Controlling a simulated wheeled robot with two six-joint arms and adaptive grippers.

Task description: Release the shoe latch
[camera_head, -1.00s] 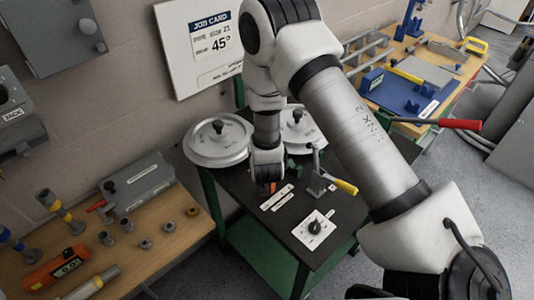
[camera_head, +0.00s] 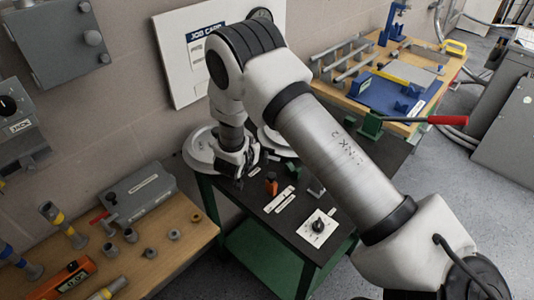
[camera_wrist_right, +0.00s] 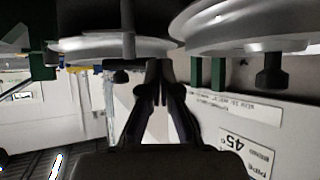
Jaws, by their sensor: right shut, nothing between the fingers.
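A small upright part with an orange body and dark top (camera_head: 271,184) stands on the dark bench top by white label strips (camera_head: 279,200); it may be the shoe latch, but I cannot read the labels. My right gripper (camera_head: 240,174) is left of it and apart from it, in front of the round metal shoes. It is shut and empty; its closed fingers also show in the right wrist view (camera_wrist_right: 159,85). One shoe (camera_head: 200,150) is left of the gripper, the other (camera_head: 275,145) is partly behind my arm. My left gripper is not in view.
A dial on a white plate (camera_head: 317,227) sits at the bench's front. My right arm hides most of the lever clamp beside it. A wooden table (camera_head: 180,235) with fittings and a grey box (camera_head: 137,190) is at left. A job card board (camera_head: 185,60) stands behind.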

